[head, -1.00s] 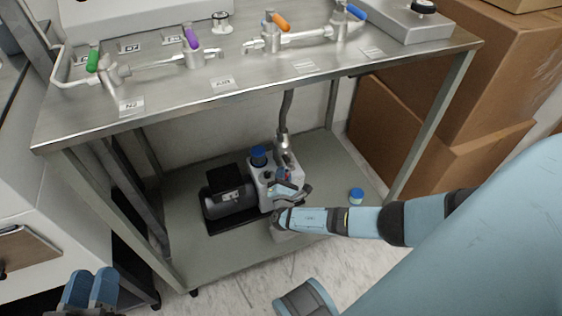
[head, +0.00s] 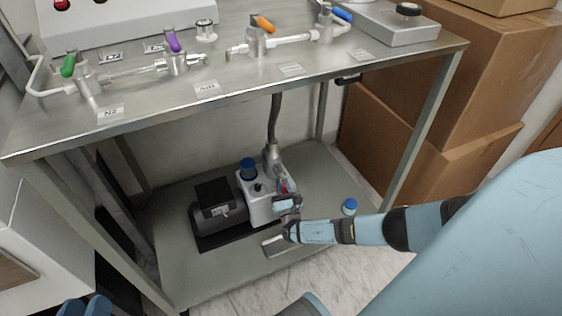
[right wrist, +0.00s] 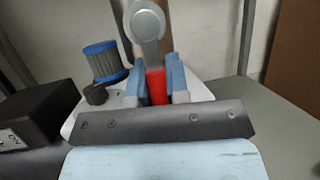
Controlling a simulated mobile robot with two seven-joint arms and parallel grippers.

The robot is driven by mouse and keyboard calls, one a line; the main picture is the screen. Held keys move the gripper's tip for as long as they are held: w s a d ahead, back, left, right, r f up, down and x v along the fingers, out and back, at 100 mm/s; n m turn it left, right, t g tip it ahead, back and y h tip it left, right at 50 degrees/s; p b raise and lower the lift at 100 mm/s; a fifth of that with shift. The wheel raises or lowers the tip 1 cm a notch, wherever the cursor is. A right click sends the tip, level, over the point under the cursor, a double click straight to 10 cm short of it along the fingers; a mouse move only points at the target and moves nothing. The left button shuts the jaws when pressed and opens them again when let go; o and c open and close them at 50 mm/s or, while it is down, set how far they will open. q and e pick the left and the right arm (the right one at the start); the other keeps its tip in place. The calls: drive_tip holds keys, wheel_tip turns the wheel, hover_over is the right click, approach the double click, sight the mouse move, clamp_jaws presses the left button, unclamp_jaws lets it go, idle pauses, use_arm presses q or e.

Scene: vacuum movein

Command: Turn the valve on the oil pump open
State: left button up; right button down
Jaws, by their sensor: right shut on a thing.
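The oil pump (head: 255,209) stands on the lower shelf, with a white body, a dark motor (head: 218,216) at its left and a blue filter cap (head: 247,169). Its red valve handle (head: 283,186) shows small by my right gripper (head: 285,194). In the right wrist view the red valve handle (right wrist: 156,86) sits upright between the blue fingers of my right gripper (right wrist: 158,82), which is shut on it, below a round metal fitting (right wrist: 147,24). My left gripper (head: 85,307) is mostly cut off at the bottom left; only blue fingertips show.
The metal table (head: 150,118) above the pump carries pipes with green, purple, orange and blue handles. Cardboard boxes (head: 420,140) stand to the right. A hose (head: 274,120) rises behind the pump.

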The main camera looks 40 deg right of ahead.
drive_tip(key=shift+d, duration=0.1)
idle(0.4)
drive_tip(key=c, duration=1.1)
unclamp_jaws()
use_arm(q)
drive_tip(key=shift+s+r+n+t+p, duration=0.1)
drive_tip(key=shift+r+n+t+p, duration=0.2)
drive_tip(key=shift+r+p, duration=0.6)
use_arm(e)
drive_tip(key=v, duration=1.4)
drive_tip(key=shift+w, duration=0.1)
